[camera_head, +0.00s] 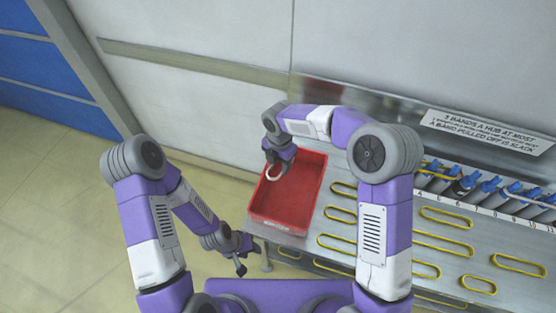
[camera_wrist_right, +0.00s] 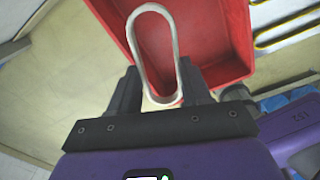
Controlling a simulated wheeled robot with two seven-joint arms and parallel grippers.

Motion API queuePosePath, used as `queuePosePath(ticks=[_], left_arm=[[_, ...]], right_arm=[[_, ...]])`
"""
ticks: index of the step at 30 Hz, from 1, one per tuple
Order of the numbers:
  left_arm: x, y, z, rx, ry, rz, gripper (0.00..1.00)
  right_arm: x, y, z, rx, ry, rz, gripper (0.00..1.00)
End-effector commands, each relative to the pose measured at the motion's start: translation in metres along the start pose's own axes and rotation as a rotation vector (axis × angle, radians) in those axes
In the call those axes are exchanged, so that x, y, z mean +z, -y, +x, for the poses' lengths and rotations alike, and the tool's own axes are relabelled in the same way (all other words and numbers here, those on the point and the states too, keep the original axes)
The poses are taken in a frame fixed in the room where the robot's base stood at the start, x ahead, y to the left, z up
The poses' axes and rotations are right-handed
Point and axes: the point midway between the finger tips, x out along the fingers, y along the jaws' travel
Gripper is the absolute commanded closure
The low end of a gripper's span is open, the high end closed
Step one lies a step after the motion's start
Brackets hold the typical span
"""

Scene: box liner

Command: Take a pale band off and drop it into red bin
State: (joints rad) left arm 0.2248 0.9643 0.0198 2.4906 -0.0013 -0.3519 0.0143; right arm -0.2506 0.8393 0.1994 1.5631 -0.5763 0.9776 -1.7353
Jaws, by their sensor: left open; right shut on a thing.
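The red bin (camera_head: 290,205) is an open tray at the left end of the metal bench. My right gripper (camera_head: 278,164) is over the far left part of the bin, shut on the pale band (camera_head: 274,172). In the right wrist view the pale band (camera_wrist_right: 134,42) is a long whitish loop sticking out from between the fingers (camera_wrist_right: 160,95), with the red bin (camera_wrist_right: 205,30) behind it. My left gripper (camera_head: 241,262) is open and empty, low and to the left of the bin's near edge.
Several yellow bands (camera_head: 445,218) lie on the metal bench right of the bin. A row of numbered hubs with blue tops (camera_head: 470,182) stands at the bench's back right, under a white sign (camera_head: 486,131). A wall rises behind; open floor (camera_head: 60,200) lies left.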

Motion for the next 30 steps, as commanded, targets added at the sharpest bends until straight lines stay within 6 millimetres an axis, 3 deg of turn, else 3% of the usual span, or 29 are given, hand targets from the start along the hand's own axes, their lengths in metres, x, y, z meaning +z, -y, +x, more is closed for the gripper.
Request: queuePosePath(ticks=[11, 30], left_arm=[[0.0, 0.004, 0.009, 0.0, 0.0, 0.0, 0.57], [-0.002, 0.021, 0.057, 0.0, 0.0, 0.0, 0.57]], right_arm=[[-0.002, -0.003, 0.013, -0.001, 0.001, -0.055, 0.81], [-0.002, -0.003, 0.076, -0.001, 0.001, -0.053, 0.81]])
